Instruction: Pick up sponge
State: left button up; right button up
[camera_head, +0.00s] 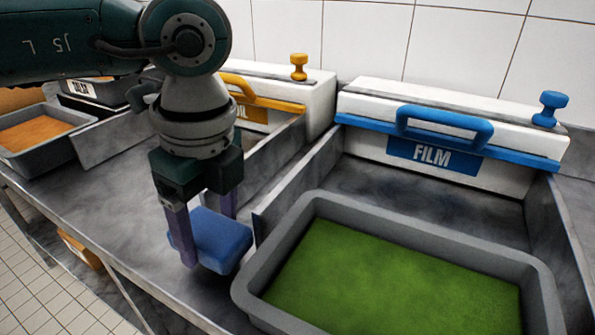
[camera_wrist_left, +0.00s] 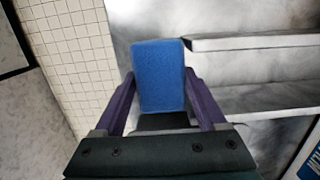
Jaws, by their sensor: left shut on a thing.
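The sponge (camera_head: 222,241) is a blue block. In the head view it sits between the purple fingers of my left gripper (camera_head: 205,236), just left of the grey tray with the green bottom. My left gripper is shut on the sponge. In the left wrist view the sponge (camera_wrist_left: 160,78) stands between the two fingertips of the left gripper (camera_wrist_left: 158,92), with a finger at each side. I cannot tell whether the sponge touches the counter. My right gripper is in neither view.
A grey tray with a green bottom (camera_head: 247,284) stands at the right, before a white dispenser labelled FILM (camera_head: 520,175). A dispenser with a yellow handle (camera_head: 322,95) stands behind my arm. A grey tray with an orange bottom (camera_head: 30,158) is at the far left. Low metal dividers (camera_head: 283,192) separate the bays.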

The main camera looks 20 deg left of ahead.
aim_at(202, 228)
pick_arm(q)
jog(key=r, duration=0.5)
jog(key=a+r, duration=0.1)
jog(key=r, duration=0.2)
jog(key=shift+s+r, duration=0.1)
jog(key=shift+r, duration=0.25)
jog(key=s+a+b, duration=0.2)
jog(key=s+a, duration=0.1)
jog(key=a, duration=0.6)
jog(key=s+a+b, duration=0.2)
jog(key=a, duration=0.6)
jog(key=shift+s+a+b, duration=0.35)
jog(key=shift+s, duration=0.05)
